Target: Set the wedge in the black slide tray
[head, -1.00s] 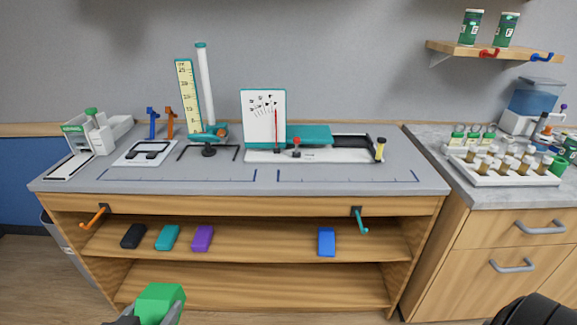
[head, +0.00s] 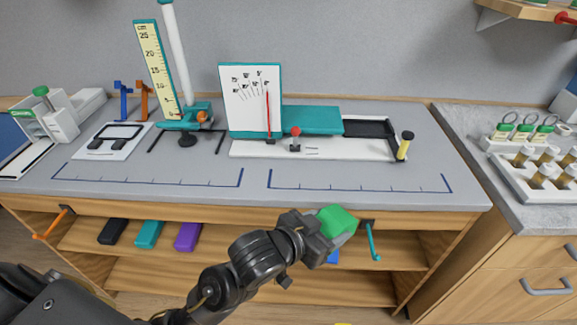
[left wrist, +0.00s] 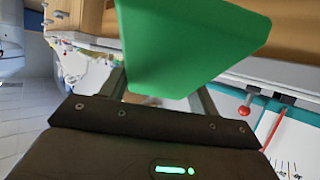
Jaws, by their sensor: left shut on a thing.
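The green wedge (head: 338,220) is in my left gripper (head: 325,228), held in front of the bench's front edge, right of centre in the head view. In the left wrist view the wedge (left wrist: 185,45) fills the upper middle, between the two fingers. The black slide tray (head: 365,128) is at the right end of the white-based device on the bench, beside its teal block. The tray looks empty. The wedge is apart from it, nearer to me. My right gripper is not in view.
A dial board with a red pointer (head: 250,100) stands left of the tray. A yellow-and-black post (head: 404,146) stands at the tray's right front. The bench top before the device is clear. A teal hook (head: 374,242) hangs below the bench edge.

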